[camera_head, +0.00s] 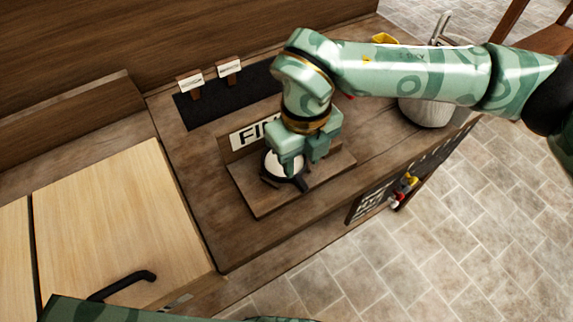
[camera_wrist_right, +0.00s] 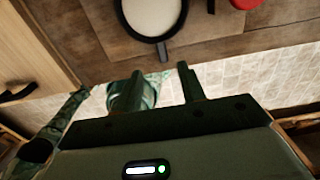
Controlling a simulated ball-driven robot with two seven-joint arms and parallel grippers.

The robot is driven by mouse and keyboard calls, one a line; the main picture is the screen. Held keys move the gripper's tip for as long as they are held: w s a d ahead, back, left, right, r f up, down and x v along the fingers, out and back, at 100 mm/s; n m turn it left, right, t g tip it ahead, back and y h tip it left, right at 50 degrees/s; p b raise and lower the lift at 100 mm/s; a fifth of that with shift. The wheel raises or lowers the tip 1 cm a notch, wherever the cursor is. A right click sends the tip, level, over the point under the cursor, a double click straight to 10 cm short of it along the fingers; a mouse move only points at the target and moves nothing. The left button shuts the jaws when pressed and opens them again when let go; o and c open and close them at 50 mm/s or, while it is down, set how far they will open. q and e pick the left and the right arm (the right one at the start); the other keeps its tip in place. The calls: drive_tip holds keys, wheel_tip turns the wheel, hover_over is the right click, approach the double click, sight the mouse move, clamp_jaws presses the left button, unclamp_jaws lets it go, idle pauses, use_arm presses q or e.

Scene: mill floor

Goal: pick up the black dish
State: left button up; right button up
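The black dish (camera_head: 281,181) sits on a wooden board in the head view, with a pale round inside and a short black handle. It also shows at the top of the right wrist view (camera_wrist_right: 151,38), its handle pointing toward the gripper. My right gripper (camera_head: 303,160) is over the board and overlaps the dish in the head view, hiding part of it. In the right wrist view its two fingers (camera_wrist_right: 163,76) are apart with nothing between them, and the dish lies beyond their tips. My left gripper is not in view.
The wooden board (camera_head: 258,205) lies on a brown counter (camera_head: 225,246) with a partly hidden lettered sign (camera_head: 247,138) behind. A black mat (camera_head: 205,110) with small labels lies at the back. A metal pot (camera_head: 425,113) stands right. A pale cabinet top (camera_head: 115,215) is left.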

sight(302, 182)
wheel_tip(302, 182, down, 3)
drive_tip(key=shift+r, duration=0.15)
drive_tip(key=f, duration=0.1)
drive_tip(key=f+b, duration=0.1)
drive_tip(key=f, duration=0.1)
drive_tip(key=f+b, duration=0.1)
drive_tip(key=f, duration=0.1)
drive_tip(key=shift+w+d, duration=0.1)
drive_tip(key=shift+d, duration=0.15)
clamp_jaws()
